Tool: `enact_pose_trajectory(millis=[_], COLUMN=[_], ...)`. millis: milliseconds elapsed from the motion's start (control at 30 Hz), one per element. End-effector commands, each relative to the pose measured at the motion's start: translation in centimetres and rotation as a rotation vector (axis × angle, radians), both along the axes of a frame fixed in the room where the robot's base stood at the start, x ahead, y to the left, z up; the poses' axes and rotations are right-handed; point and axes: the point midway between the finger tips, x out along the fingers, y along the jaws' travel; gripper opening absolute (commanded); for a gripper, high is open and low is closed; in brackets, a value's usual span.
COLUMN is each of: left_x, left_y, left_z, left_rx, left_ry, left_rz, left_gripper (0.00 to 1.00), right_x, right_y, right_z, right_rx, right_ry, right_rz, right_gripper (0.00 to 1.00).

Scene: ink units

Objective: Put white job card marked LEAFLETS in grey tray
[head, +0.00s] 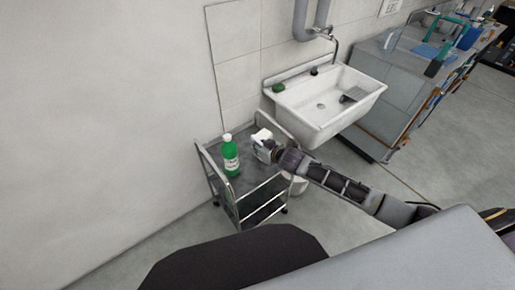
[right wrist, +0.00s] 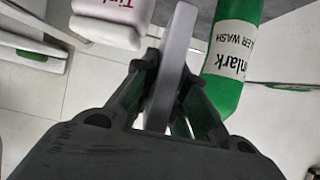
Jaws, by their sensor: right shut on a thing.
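In the right wrist view the gripper (right wrist: 167,85) is shut on a thin pale slab (right wrist: 174,50), seen edge-on. The slab looks like the white job card, but no LEAFLETS marking shows. A green bottle (right wrist: 233,55) with a white label stands close to its right in that view; it also shows on the trolley (head: 231,158). I cannot make out a grey tray. My left gripper is not in view.
A white container with red lettering (right wrist: 112,20) is close left of the fingers. The trolley (head: 244,191) has low metal rails. A white sink (head: 325,103) is on the wall behind, and a grey cabinet (head: 385,75) stands to the right. The floor (head: 150,235) at left is clear.

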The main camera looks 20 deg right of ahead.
Motion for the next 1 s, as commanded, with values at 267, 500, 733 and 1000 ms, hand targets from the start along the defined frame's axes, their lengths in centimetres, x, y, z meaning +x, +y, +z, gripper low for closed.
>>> enact_pose_trajectory(millis=[267, 500, 733, 1000], left_x=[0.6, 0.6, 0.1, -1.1], left_y=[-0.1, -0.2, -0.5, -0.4], left_z=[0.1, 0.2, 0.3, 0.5], left_rx=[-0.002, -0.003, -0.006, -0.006], left_ry=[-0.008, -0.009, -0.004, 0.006], left_rz=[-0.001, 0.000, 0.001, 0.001], left_gripper=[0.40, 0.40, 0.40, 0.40], right_x=[0.0, -0.4, -2.0, -4.8], right_y=[0.0, 0.3, 1.4, 2.2], right_z=[0.0, -0.1, -0.3, -0.5], right_rx=[0.000, 0.002, 0.004, 0.004], right_ry=[0.000, 0.001, 0.003, 0.003], right_rz=[0.000, -0.002, -0.019, -0.070], right_gripper=[0.00, 0.00, 0.00, 0.00])
